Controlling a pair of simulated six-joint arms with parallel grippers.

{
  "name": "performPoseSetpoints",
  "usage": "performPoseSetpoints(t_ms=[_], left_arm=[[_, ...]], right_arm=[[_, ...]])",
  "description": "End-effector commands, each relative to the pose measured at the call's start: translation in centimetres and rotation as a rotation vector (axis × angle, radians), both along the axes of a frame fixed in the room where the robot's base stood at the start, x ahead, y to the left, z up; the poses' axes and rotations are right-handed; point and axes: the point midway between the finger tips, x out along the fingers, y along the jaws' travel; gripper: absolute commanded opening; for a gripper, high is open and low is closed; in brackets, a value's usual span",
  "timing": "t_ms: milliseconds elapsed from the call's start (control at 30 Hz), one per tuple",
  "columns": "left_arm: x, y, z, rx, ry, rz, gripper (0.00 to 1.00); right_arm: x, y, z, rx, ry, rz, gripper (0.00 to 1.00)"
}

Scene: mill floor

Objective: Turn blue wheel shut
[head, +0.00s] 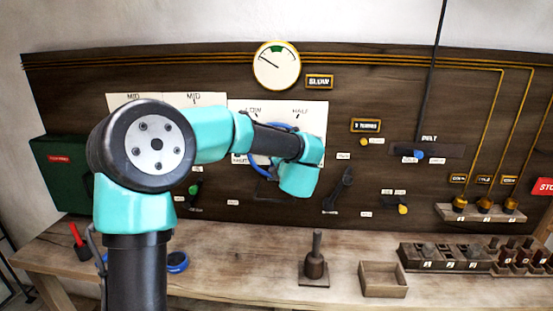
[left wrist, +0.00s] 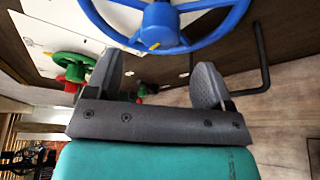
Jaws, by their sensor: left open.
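The blue wheel (left wrist: 214,30) fills the top of the left wrist view, with a blue hub (left wrist: 160,22) and a yellow mark on it. In the head view it is mounted on the wall panel. Most of it is hidden behind my left arm; only parts of its blue rim (head: 258,171) show. My left gripper (left wrist: 160,78) is open, its two grey fingers apart below the hub with nothing seen between them. I cannot tell whether a finger touches the wheel. In the head view the fingers are hidden behind the teal wrist. My right gripper is not in view.
A green wheel (left wrist: 72,62) with red beneath it and a black bent bar (left wrist: 262,70) are near the gripper. A black lever (head: 341,188) is right of my wrist. A gauge (head: 276,65) is above. A wooden box (head: 384,292) and pestle-like tool (head: 315,265) stand on the bench.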

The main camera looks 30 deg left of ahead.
Motion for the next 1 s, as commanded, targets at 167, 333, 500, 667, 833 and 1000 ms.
performPoseSetpoints(t_ms=[167,333,500,667,833,1000], left_arm=[[-2.5,-2.6,0.7,0.001,-0.001,-0.003,0.75],[-4.5,-4.5,1.3,0.000,0.000,-0.002,0.75],[-5.7,-5.6,1.6,-0.001,-0.001,-0.001,0.75],[-6.0,-5.9,1.6,0.000,0.000,0.001,0.75],[-6.0,-5.9,1.6,0.000,0.000,0.001,0.75],[-6.0,-5.8,1.6,0.000,0.000,0.001,0.75]], right_arm=[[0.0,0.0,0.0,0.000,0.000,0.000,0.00],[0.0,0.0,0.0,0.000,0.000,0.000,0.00],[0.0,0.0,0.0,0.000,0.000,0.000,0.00],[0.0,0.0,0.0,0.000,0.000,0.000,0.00],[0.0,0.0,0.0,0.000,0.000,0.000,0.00],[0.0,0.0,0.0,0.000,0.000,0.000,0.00]])
